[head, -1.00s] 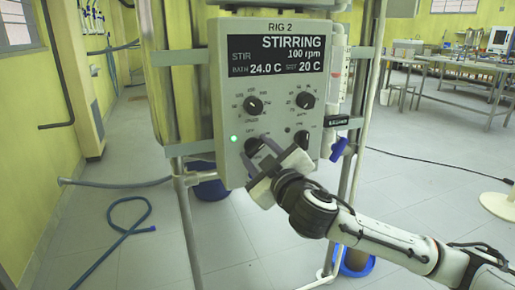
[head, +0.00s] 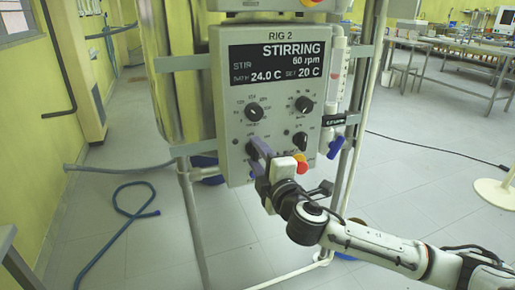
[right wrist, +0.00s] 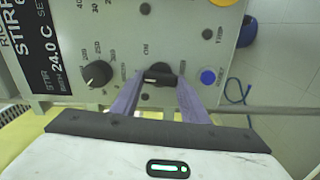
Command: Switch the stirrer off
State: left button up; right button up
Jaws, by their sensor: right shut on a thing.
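The grey RIG 2 control box (head: 222,105) stands at the centre of the head view. Its display (head: 276,63) reads STIRRING, 60 rpm, bath 24.0 C, set 20 C. My right gripper (head: 256,150) reaches its lower left corner from below right. In the right wrist view, the gripper's purple fingers (right wrist: 156,88) are shut on a small dark switch knob (right wrist: 160,75), with the word ON printed beside it. In the head view the gripper covers most of this knob. My left gripper is not in view.
The upper left dial (head: 254,111) and upper right dial (head: 304,104) sit close above. A blue button (right wrist: 207,77) lies just beyond the fingers. A blue valve handle (head: 336,147) stands right of the box. A blue hose (head: 118,212) lies on the open floor at left.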

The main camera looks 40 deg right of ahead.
jog(key=shift+n+p, duration=0.3)
jog(key=shift+n, duration=0.2)
jog(key=o, duration=1.1)
jog(key=shift+c, duration=0.2)
jog(key=v, duration=1)
jog(key=shift+s, duration=0.15)
